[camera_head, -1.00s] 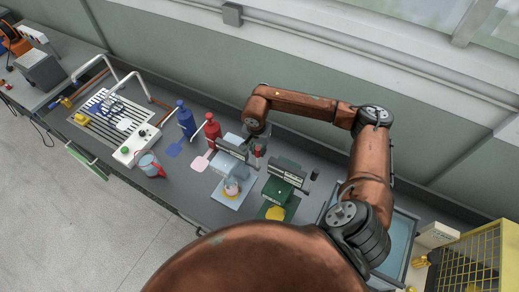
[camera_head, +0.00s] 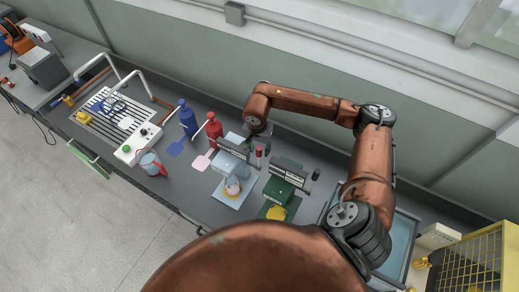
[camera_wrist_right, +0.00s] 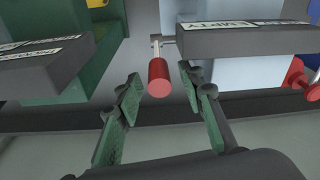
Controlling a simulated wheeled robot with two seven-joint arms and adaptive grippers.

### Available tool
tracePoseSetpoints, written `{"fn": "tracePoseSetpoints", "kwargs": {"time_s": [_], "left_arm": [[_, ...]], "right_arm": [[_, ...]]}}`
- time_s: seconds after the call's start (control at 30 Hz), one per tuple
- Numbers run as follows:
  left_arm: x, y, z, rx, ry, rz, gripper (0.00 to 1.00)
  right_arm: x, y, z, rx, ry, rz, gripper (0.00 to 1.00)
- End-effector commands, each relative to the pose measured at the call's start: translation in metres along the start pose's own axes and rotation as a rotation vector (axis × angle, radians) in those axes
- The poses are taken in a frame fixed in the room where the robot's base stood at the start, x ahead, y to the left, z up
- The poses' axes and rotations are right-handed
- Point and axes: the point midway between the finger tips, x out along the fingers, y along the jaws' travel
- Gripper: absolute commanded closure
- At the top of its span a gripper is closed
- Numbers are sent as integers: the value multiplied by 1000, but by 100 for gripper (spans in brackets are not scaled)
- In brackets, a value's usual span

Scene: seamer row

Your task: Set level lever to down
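A lever with a red cylindrical knob (camera_wrist_right: 159,78) sticks out from the dark, labelled head of the pale blue machine (camera_head: 226,161). In the right wrist view the knob lies between the two green fingers of my right gripper (camera_wrist_right: 158,92), which are spread apart, with a gap on both sides. My left gripper is out of view.
A green machine (camera_head: 285,178) with a similar dark head stands close to the right. A second red knob (camera_wrist_right: 312,91) shows in the wrist view. A yellow wire basket (camera_head: 480,258) is at the far right.

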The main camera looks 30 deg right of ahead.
Motion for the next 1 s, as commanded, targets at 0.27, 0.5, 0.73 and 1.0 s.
{"fn": "tracePoseSetpoints", "kwargs": {"time_s": [0.27, 0.5, 0.73, 1.0], "left_arm": [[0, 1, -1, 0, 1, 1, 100], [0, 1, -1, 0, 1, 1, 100], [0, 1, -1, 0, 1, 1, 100], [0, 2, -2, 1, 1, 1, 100]], "right_arm": [[-57, -1, -2, -1, 5, -4, 64], [-96, -1, -1, -1, 4, -2, 64], [-110, 0, -1, 0, 2, 0, 64], [-110, 0, -1, 0, 2, 0, 68]]}}
